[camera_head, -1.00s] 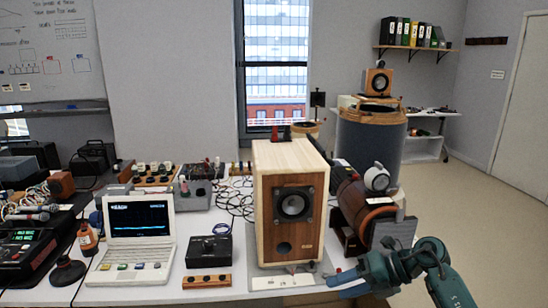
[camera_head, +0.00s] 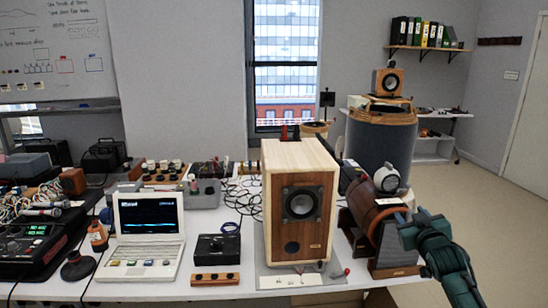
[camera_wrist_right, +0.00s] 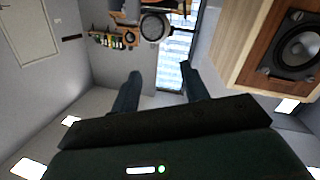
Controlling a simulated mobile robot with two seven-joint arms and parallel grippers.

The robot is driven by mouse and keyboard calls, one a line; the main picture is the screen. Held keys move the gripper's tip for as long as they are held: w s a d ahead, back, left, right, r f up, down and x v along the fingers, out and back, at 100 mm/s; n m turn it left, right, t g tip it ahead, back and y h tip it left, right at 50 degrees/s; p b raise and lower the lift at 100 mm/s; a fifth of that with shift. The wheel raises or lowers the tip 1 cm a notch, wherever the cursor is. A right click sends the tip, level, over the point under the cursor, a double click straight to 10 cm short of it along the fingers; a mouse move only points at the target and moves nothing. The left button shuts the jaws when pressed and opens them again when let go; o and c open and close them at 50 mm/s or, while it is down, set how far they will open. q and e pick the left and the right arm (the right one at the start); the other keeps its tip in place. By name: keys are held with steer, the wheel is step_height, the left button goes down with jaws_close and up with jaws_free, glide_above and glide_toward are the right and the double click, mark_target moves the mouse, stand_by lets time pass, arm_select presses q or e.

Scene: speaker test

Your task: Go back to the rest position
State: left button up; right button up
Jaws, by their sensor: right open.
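My right gripper (camera_head: 408,226) is at the right end of the white table, in front of the brown cylinder and right of the wooden speaker (camera_head: 300,203). In the right wrist view its two dark fingers (camera_wrist_right: 160,88) stand apart with nothing between them. The speaker's side and driver cone show at the upper right of that view (camera_wrist_right: 265,50), beside the gripper. My left gripper is in neither view.
A brown cylinder (camera_head: 371,212) on a wooden cradle is close behind the right gripper. A white laptop (camera_head: 147,245), a black box (camera_head: 217,248) and cables stand left of the speaker. The floor (camera_head: 500,215) to the right is clear.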

steer(key=s+a+f+n+g+y, duration=0.1)
steer(key=s+a+f+g+y, duration=0.1)
steer(key=s+a+f, duration=0.7)
steer(key=s+a+f+g+y, duration=0.15)
steer(key=s+a+f, duration=0.25)
steer(key=s+f, duration=0.7)
steer(key=s+a+f+g+y, duration=0.1)
steer(key=s+a, duration=0.3)
steer(key=s, duration=0.5)
steer(key=s+a+f+g, duration=0.2)
steer(key=s+a+f, duration=0.2)
steer(key=s, duration=0.6)
steer(key=shift+f+m+y, duration=0.2)
steer(key=shift+m+y, duration=0.1)
steer(key=shift+y, duration=0.05)
steer(key=shift+s, duration=0.1)
